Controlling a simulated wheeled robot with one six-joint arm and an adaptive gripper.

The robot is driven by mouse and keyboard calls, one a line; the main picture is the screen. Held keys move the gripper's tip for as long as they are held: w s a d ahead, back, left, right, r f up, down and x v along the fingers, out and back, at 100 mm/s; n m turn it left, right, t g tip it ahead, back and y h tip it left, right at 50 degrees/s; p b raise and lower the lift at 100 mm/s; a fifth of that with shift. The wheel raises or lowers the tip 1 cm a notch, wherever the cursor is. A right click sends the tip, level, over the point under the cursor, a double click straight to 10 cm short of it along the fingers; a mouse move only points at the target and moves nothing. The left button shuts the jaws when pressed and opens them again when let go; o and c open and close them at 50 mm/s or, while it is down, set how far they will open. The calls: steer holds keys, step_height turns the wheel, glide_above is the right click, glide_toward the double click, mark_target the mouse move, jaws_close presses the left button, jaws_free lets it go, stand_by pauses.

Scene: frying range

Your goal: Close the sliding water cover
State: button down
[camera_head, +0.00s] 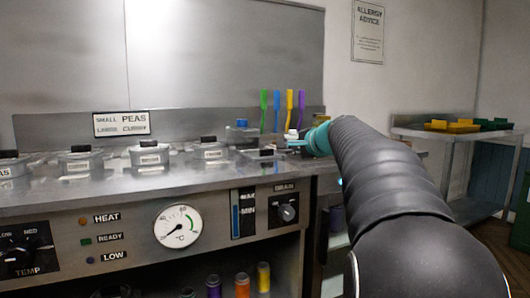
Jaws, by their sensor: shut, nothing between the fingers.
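A small flat metal piece with a dark part (262,154) lies on the counter top near its right end. It looks like the sliding water cover, but it is too small to tell how far open it is. My gripper (292,139), at the end of my dark, teal-ended arm, is just above and to the right of it. My gripper is shut and empty. I cannot tell whether its tips touch the cover. My arm comes in from the lower right and hides the counter's right end.
Several lidded metal pans (149,154) line the counter (110,190). A bluish container (240,134) and upright coloured utensils (277,110) stand behind the cover. The front panel has a temperature gauge (178,226) and drain knob (287,213). A side table (450,135) holds yellow and green items.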

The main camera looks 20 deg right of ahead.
steer(key=p, duration=0.2)
glide_toward(267, 151)
steer(key=x, duration=0.5)
steer(key=shift+d+f, duration=0.1)
steer(key=shift+f, duration=0.2)
steer(key=shift+w+p, duration=0.3)
steer(key=shift+w, duration=0.6)
